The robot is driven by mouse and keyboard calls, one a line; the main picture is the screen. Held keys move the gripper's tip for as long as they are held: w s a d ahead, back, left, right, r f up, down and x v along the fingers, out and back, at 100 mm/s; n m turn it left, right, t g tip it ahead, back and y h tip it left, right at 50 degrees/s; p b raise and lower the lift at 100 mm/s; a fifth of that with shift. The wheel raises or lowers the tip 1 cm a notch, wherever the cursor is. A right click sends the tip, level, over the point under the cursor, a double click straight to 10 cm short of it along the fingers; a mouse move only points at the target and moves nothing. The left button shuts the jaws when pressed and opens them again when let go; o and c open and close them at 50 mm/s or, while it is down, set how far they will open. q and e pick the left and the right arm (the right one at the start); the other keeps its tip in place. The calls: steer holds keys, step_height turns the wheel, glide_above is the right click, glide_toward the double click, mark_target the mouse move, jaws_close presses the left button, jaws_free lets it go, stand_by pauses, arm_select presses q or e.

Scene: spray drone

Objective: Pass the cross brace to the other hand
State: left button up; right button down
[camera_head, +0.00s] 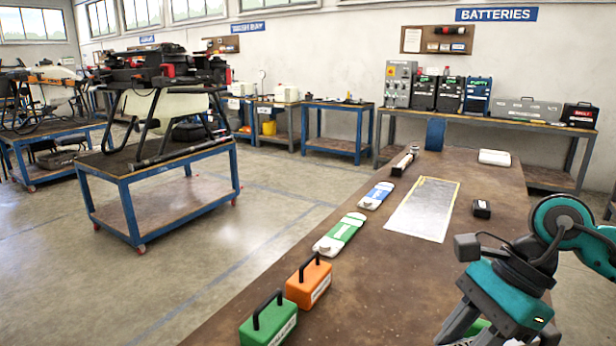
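I cannot pick out the cross brace with certainty. A slim dark and silver bar-like part (404,161) lies near the far left edge of the brown worktable (400,285), but I cannot tell if it is the brace. My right gripper (485,338) is at the lower right, pointing down over the table. Its fingertips are cut off by the lower edge of the picture. Something green (478,328) shows beside its fingers, mostly hidden, so I cannot tell whether it is held. My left gripper is not in view.
Green (267,322) and orange (308,285) handled blocks stand along the table's left edge. Beyond them lie a green-and-white part (340,234) and a blue-and-white part (376,196). A pale sheet (423,208) and a small black box (481,209) lie mid-table.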

steer(key=n, duration=0.1)
steer(key=a+n+g, duration=0.1)
steer(key=f+n+g, duration=0.1)
steer(key=n, duration=0.1)
steer(key=shift+w+a+h+p, duration=0.3)
steer(key=shift+a+h, duration=0.05)
steer(key=shift+h, duration=0.05)
steer(key=shift+w+a+f+n+g+h, duration=0.1)
steer(key=shift+a+f+n+g+h, duration=0.1)
steer(key=shift+n, duration=0.35)
steer(key=shift+a+f+n+g+h, duration=0.1)
steer(key=shift+f+n+g, duration=0.1)
steer(key=shift+n, duration=0.35)
steer(key=shift+w+d+f+n+g+h+p, duration=0.3)
steer(key=shift+n+h, duration=0.45)
steer(key=shift+n, duration=0.85)
steer(key=shift+w+d+f+n+g+h+p, duration=0.1)
steer(key=shift+w+d+n+g+h+p, duration=0.45)
steer(key=shift+n, duration=1.05)
steer(key=shift+w+f+n+g+h+b, duration=0.2)
steer(key=shift+n+h, duration=0.7)
steer(key=shift+n, duration=0.7)
steer(key=shift+r, duration=0.15)
